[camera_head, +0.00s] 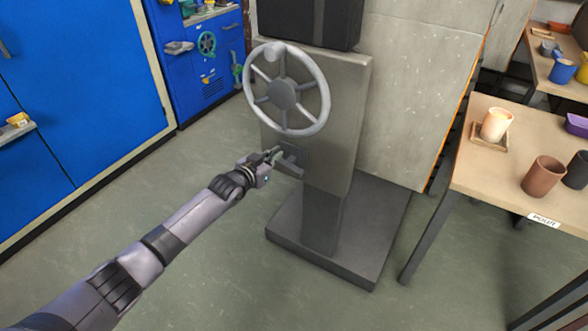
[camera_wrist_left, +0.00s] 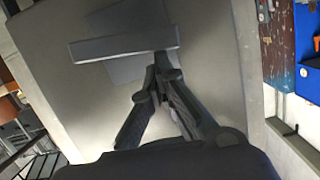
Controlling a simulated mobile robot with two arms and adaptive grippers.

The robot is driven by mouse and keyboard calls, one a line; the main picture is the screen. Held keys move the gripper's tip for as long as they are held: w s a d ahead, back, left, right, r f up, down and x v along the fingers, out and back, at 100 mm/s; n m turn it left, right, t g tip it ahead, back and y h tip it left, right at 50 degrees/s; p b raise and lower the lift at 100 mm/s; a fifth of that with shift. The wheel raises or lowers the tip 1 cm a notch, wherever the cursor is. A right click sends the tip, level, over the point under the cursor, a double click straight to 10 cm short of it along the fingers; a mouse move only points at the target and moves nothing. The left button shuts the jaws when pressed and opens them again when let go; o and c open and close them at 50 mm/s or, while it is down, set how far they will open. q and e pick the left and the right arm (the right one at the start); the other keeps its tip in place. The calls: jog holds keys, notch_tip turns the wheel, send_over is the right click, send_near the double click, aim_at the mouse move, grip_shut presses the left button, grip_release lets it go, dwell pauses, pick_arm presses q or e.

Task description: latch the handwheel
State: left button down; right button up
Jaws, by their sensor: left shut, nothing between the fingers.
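The grey handwheel (camera_head: 322,94) stands on the front of a grey pedestal panel (camera_head: 343,122), its spokes meeting at a dark hub. Below the wheel is a small plate with a grey latch lever (camera_head: 290,169). In the left wrist view the lever (camera_wrist_left: 100,48) is a flat bar lying across the panel. My left gripper (camera_head: 276,153) is shut and empty, its fingertips at the lever. In the left wrist view the fingertips (camera_wrist_left: 164,62) meet close to the bar's lower edge; I cannot tell whether they touch it. My right gripper is not in view.
The pedestal stands on a dark base plate (camera_head: 385,215). At right is a wooden table (camera_head: 480,165) with a lit candle (camera_head: 496,124) and a brown cup (camera_head: 543,176). Blue cabinets (camera_head: 80,90) stand at left. The floor between is clear.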

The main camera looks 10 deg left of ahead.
pick_arm(q)
jog(key=shift+a+f, duration=0.15)
dwell(0.5)
dwell(0.3)
jog(key=v, duration=1.2)
dwell(0.3)
